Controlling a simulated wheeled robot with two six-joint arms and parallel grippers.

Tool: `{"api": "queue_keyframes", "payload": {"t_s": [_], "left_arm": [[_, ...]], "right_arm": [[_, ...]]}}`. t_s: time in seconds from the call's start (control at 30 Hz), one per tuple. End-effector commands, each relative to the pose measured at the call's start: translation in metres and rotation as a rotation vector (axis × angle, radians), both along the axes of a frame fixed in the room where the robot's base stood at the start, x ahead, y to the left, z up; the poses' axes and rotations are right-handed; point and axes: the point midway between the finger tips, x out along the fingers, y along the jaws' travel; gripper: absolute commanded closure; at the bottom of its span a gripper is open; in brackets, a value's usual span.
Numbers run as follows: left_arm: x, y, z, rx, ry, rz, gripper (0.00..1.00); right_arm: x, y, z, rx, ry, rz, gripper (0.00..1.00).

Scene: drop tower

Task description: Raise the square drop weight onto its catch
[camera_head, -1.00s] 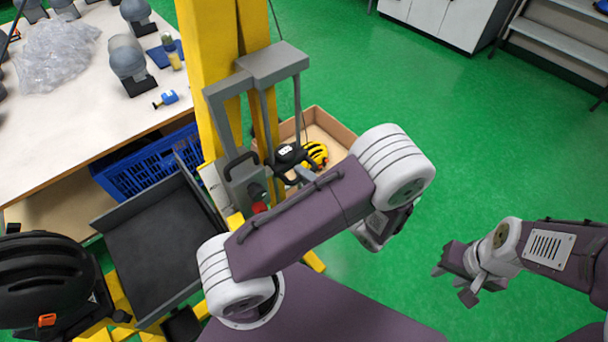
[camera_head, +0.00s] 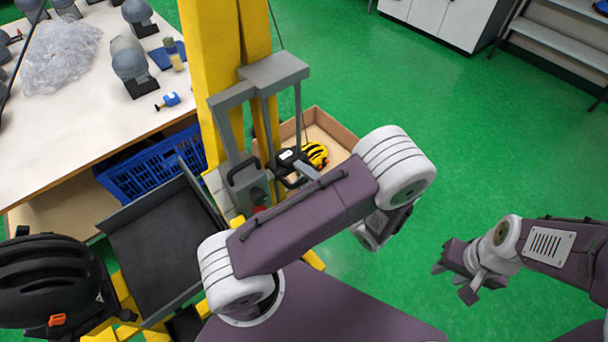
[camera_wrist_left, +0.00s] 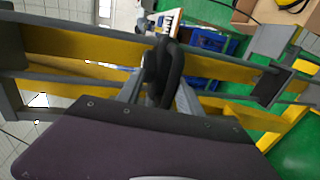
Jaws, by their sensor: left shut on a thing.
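The yellow drop tower (camera_head: 212,60) stands left of centre in the head view, with a grey bracket frame (camera_head: 273,71) on it. Below the frame is a squarish grey block (camera_head: 240,178) with a dark handle, which looks like the drop weight. My left gripper (camera_wrist_left: 163,92) is shut on a black loop handle (camera_wrist_left: 168,72) in the left wrist view. In the head view its fingertips are hard to make out, among dark parts beside the block. I cannot make out the catch. My right gripper (camera_head: 455,283) is open and empty above the floor at right.
A white table (camera_head: 95,125) and a blue crate (camera_head: 150,165) are at left. A dark tray (camera_head: 160,245) and black helmet (camera_head: 45,280) are front left.

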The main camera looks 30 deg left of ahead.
Motion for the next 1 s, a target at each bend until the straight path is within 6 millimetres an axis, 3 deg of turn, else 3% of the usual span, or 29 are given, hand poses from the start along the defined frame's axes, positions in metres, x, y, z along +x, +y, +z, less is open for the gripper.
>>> {"api": "queue_keyframes", "payload": {"t_s": [0.27,0.5,0.7,1.0], "left_arm": [[-0.001,-0.005,0.002,0.002,-0.003,-0.003,0.64],[-0.019,-0.052,0.011,-0.002,-0.004,-0.006,0.64],[-0.031,-0.078,0.017,-0.002,-0.001,-0.003,0.64],[-0.033,-0.082,0.018,0.000,0.001,0.001,0.64]], "right_arm": [[0.000,0.000,-0.001,0.000,0.000,0.000,0.64],[0.000,0.000,-0.006,0.000,0.000,0.000,0.64],[0.000,0.000,-0.008,0.000,0.000,0.000,0.64],[0.000,0.000,-0.008,0.000,0.000,0.000,0.64]]}}
